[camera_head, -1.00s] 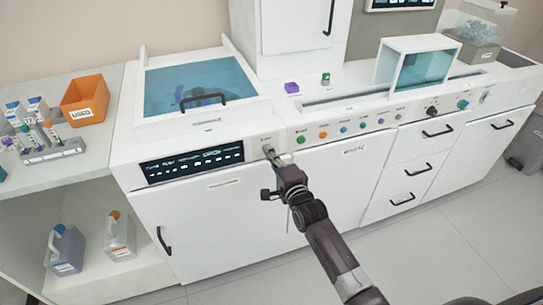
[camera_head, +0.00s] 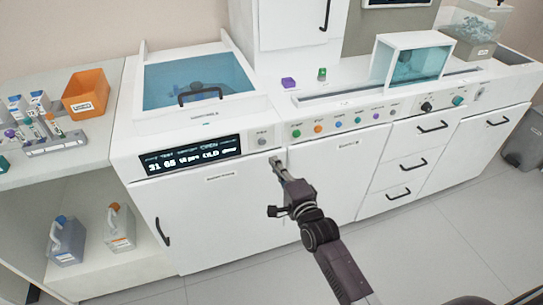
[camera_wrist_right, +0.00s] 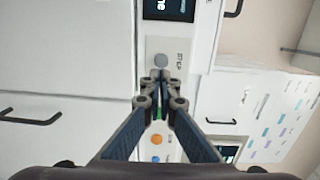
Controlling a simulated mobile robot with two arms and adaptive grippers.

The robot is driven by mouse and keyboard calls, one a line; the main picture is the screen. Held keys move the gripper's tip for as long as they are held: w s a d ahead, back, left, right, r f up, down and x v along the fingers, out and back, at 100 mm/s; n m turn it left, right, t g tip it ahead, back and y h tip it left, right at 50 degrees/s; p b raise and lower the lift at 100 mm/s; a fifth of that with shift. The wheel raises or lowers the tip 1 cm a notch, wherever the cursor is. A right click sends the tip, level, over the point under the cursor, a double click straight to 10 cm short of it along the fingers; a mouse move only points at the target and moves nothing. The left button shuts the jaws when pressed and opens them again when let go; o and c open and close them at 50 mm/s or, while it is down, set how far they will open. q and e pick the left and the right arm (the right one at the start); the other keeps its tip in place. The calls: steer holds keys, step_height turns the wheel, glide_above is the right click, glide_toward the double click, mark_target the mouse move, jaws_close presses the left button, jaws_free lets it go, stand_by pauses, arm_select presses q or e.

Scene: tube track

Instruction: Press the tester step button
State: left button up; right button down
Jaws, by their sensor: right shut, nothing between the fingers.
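The tester step button (camera_head: 262,141) is a small grey round button on the white front panel, right of the tester's dark display (camera_head: 191,156). In the right wrist view the button (camera_wrist_right: 161,60) sits beside the "STEP" label, just beyond the fingertips. My right gripper (camera_head: 277,161) is shut and empty, below and a little right of the button in the head view. The button is fully visible and the fingers look apart from it. The right gripper (camera_wrist_right: 160,75) also shows with its tips together in the wrist view. My left gripper is not in view.
A row of coloured buttons (camera_head: 318,128) runs along the panel to the right. The blue-glass lid (camera_head: 198,80) with a dark handle is above. Cabinet doors (camera_head: 210,220) lie below. A shelf (camera_head: 95,125) at left holds an orange bin (camera_head: 86,92) and a tube rack.

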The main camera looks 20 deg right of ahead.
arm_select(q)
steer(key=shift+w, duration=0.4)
arm_select(e)
steer(key=shift+s+d+r, duration=0.15)
steer(key=shift+s, duration=1.2)
steer(key=shift+s+d+r, duration=0.1)
steer(key=shift+s+d, duration=0.05)
steer(key=shift+s, duration=1.15)
steer(key=shift+f, duration=0.1)
